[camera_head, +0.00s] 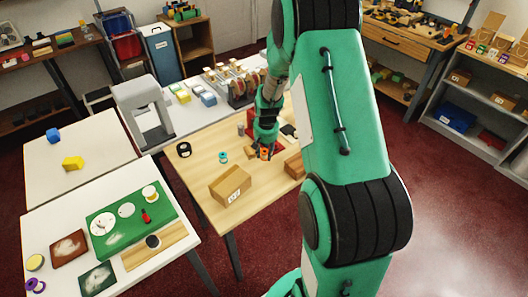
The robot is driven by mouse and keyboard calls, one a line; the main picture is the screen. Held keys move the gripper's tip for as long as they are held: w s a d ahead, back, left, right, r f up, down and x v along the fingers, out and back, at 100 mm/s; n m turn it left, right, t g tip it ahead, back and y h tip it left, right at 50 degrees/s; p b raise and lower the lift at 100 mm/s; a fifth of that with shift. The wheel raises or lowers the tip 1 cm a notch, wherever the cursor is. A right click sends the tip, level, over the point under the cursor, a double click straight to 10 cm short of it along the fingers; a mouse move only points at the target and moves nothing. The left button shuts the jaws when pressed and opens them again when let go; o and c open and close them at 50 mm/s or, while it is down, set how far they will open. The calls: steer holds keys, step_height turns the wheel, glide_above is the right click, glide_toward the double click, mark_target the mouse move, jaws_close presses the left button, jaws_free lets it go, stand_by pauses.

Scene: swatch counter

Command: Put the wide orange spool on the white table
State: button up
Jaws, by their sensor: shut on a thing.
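The orange spool (265,154) is small in the head view, at the tips of my gripper (264,147) over the light wooden table (205,178). My gripper points down and is shut on it. The fingers partly hide the spool, and I cannot tell whether it touches the wood. A white table (50,222) stands at the front left, and another white-topped table (105,150) with a blue and a yellow piece is behind it.
A cardboard box (230,186), a teal spool (223,157) and a black roll (184,149) stand on the wooden table. The front white table carries a green mat (160,220), dark boards, a purple spool (35,285) and a yellow-topped roll (34,262). My arm hides the wooden table's right part.

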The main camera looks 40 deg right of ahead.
steer(key=s+a, duration=0.2)
steer(key=s, duration=0.2)
steer(key=s+a+r+p, duration=0.1)
steer(key=s+a, duration=0.1)
steer(key=s, duration=0.2)
steer(key=s+a+p, duration=0.1)
steer(key=s+a, duration=0.1)
steer(key=s, duration=0.3)
steer(key=shift+r, duration=0.15)
steer(key=shift+w+r, duration=0.1)
stand_by(0.4)
